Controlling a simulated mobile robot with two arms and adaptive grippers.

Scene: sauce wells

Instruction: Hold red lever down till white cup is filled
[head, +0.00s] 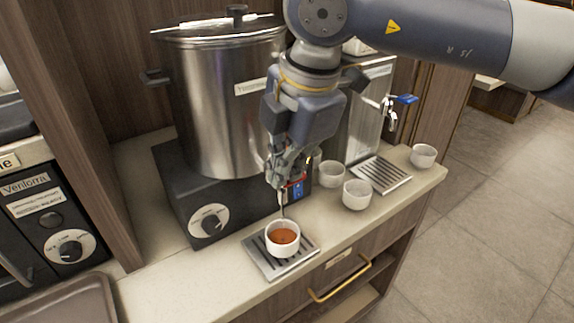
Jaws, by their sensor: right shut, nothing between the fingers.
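The white cup (283,250) stands upright on a slatted metal drip tray (252,262) below the large steel pot. Reddish-brown liquid shows inside it, and a thin dark stream comes down into it from above. My right gripper (283,184) is shut at the front of the pot, above the cup. A bit of the red lever (297,184) shows right beside the fingertips; they seem to touch it, but most of the lever and the spout are hidden behind the gripper. My left gripper is not in view.
The steel pot (205,105) stands on a black base with a dial (209,221). Several other white cups (357,194) stand to the right, near a second drip tray (383,175) under a blue-levered tap (404,99). A drawer with a brass handle (338,280) is below the counter.

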